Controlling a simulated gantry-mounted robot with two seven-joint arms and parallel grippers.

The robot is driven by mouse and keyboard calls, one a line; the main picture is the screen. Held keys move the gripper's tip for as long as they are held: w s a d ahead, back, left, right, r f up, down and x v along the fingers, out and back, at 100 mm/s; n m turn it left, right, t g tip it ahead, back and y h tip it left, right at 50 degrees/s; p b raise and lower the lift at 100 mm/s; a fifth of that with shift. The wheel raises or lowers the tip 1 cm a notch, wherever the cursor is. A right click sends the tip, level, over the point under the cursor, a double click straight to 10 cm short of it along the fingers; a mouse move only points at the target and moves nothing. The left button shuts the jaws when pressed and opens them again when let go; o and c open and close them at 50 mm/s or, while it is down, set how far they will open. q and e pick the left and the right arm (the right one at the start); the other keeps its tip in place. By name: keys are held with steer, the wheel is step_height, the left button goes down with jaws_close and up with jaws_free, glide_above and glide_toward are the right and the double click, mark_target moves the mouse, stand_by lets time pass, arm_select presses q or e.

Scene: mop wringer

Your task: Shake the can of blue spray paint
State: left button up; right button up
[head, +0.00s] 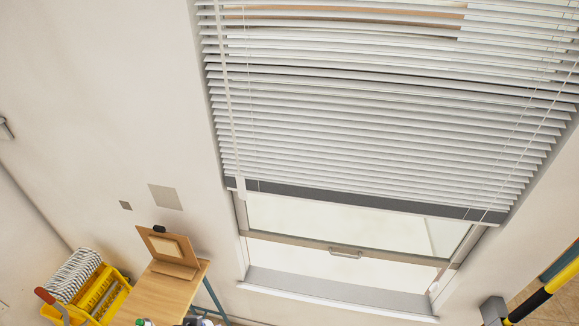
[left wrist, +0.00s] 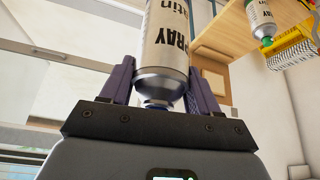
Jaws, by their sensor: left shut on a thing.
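In the left wrist view, my left gripper (left wrist: 160,72) is shut on a silver spray can (left wrist: 166,40), with one dark purple finger on each side of it. The can has dark lettering, partly reading SPRAY, and a bluish part at the end nearest the palm. Its far end is cut off by the frame's top edge. A second spray can (left wrist: 262,22) with a green cap is at the top right, apart from the gripper. In the head view, only small can-like tops show at the bottom edge, too cut off to tell apart. My right gripper is not in view.
In the head view, a wooden table (head: 150,296) bears a wooden stand (head: 172,252). A yellow mop wringer (head: 104,290) is at its left. A window with white blinds (head: 380,120) fills the upper right. A black and yellow pole (head: 545,292) is at lower right.

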arm_select(q)
step_height(320, 180, up, 4)
steer(key=p, duration=0.3)
steer(key=shift+s+r+p, duration=0.1)
steer(key=shift+p, duration=0.2)
step_height(320, 180, up, 5)
steer(key=shift+r, duration=0.15)
step_height(320, 180, down, 9)
steer(key=shift+f+b, duration=0.1)
steer(key=shift+b, duration=1.15)
